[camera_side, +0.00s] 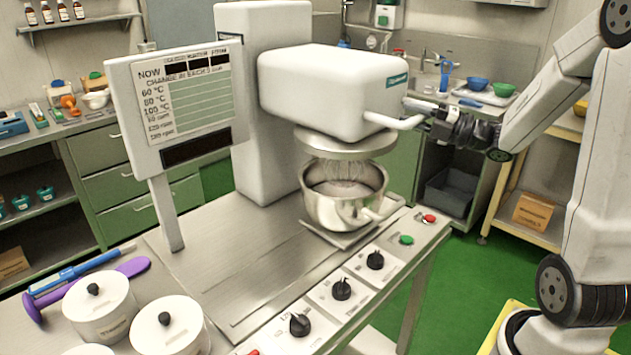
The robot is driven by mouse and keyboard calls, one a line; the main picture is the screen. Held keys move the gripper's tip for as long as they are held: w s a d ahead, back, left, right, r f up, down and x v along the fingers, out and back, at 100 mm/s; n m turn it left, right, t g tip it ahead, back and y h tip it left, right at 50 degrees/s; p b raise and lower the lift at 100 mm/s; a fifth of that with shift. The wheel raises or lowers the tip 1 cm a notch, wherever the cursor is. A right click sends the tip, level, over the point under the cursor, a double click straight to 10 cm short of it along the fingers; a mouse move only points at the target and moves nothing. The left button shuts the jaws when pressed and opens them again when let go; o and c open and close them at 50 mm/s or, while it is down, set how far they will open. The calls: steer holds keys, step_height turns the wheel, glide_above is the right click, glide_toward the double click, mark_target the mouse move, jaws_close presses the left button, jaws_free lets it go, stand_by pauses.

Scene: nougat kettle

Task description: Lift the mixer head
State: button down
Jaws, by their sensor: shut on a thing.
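The white mixer head (330,88) juts from the white mixer column (262,130) in the middle of the view. A round metal disc (345,145) under the head sits above the steel kettle (347,209), with a whisk (345,172) reaching into the kettle. A white handle bar (394,122) runs along the head's lower front right. My gripper (432,112) is at the right end of this handle and shut on it. The fingertips are small here and partly merge with the handle.
A sign panel (185,95) stands left of the mixer. Knobs (341,289) and a green button (406,240) line the table's front edge. White lidded pots (100,308), a purple spatula (133,266) and a blue tool (75,270) lie at left. The steel tabletop (235,270) before the column is clear.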

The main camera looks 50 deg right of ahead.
step_height(320, 180, up, 7)
stand_by(0.3)
steer(key=shift+f, duration=0.15)
steer(key=c, duration=0.5)
jaws_free()
steer(key=shift+c, duration=0.2)
steer(key=shift+s+d, duration=0.1)
steer(key=v, duration=0.7)
steer(key=shift+s, duration=0.3)
steer(key=shift+f, duration=0.1)
